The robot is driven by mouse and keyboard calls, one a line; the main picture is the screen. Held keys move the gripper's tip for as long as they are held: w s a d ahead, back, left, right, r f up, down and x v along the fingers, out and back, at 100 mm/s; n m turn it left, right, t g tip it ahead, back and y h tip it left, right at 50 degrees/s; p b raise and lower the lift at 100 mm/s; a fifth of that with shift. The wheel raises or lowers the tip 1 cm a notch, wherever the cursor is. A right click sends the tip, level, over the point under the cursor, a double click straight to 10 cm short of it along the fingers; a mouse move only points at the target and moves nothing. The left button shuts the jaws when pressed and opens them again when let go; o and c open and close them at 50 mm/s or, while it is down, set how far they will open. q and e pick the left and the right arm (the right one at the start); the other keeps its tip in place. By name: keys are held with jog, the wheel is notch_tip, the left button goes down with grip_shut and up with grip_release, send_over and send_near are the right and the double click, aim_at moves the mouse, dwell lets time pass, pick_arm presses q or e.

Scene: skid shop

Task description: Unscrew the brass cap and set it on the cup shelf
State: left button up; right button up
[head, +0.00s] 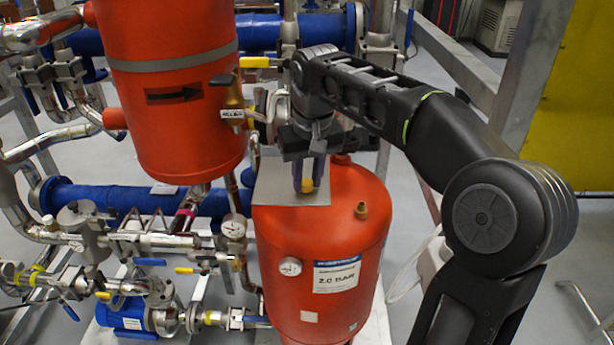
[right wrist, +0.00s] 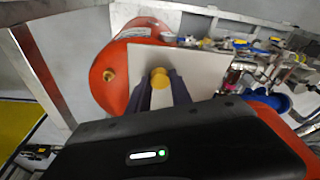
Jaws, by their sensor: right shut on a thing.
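The brass cap (head: 307,185) is yellow and sits between the fingertips of my right gripper (head: 308,176), which is shut on it. The right wrist view also shows the cap (right wrist: 160,77) between the two dark fingers. Behind it is a flat grey square plate, seemingly the cup shelf (head: 268,188), beside the top of the red tank; it also shows in the right wrist view (right wrist: 208,66). The cap is over or at the plate's right part; I cannot tell if it touches. A bare brass fitting (head: 361,210) stands on the tank top. My left gripper is out of view.
The red tank (head: 322,240) stands below the plate. Pipes and a blue pump (head: 125,315) crowd the lower left. A metal frame post (head: 530,80) rises on the right.

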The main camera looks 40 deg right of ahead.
jog(key=shift+f, duration=0.1)
dwell(0.4)
jog(key=o, duration=1.1)
jog(key=shift+c, duration=0.2)
jog(key=shift+o, duration=0.2)
jog(key=shift+o, duration=1.4)
